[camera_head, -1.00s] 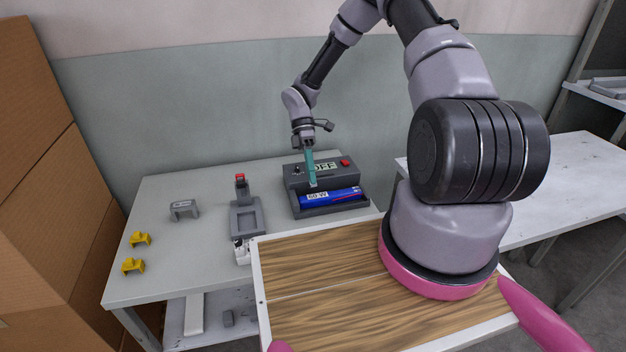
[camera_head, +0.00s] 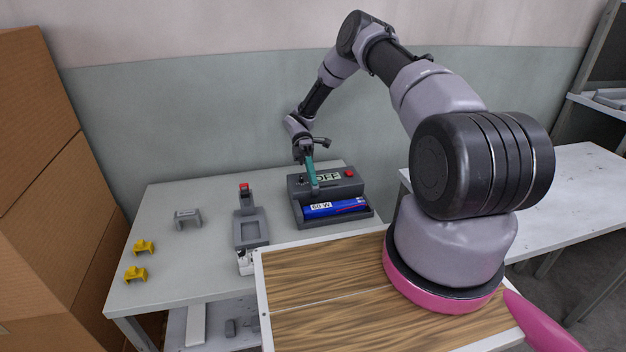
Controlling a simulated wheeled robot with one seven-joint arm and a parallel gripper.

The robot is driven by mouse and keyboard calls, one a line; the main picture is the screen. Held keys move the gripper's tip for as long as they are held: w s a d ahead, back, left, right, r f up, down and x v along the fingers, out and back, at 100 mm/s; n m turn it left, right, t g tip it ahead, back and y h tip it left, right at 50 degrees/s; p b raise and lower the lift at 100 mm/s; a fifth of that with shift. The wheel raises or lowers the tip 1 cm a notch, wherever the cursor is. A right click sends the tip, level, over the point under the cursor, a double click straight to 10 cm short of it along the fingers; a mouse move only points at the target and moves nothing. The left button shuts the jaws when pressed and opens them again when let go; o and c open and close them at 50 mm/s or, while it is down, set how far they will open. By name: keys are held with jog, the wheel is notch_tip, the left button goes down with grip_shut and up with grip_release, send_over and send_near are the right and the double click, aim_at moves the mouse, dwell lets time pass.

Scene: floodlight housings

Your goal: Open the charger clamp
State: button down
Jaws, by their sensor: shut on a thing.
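The charger (camera_head: 361,190) is a dark grey box at the back of the grey table, with an "OFF" display and a red button. A blue battery (camera_head: 345,207) marked "60 W" lies in its front tray. My gripper (camera_head: 314,190) reaches down at the charger's left part, with a teal strip extending to just above the battery's left end. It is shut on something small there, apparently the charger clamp. The clamp itself is too small and too covered by my gripper to make out, so whether it stands open or closed cannot be told.
A grey fixture with a red-topped upright (camera_head: 250,231) stands left of the charger. A grey bracket (camera_head: 187,218) and two yellow clips (camera_head: 136,273) lie further left. A wood-topped surface (camera_head: 330,290) is in front. The wall is close behind the charger.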

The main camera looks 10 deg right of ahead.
jog(key=shift+d, duration=0.15)
jog(key=c, duration=1)
grip_release()
notch_tip(320, 180, up, 10)
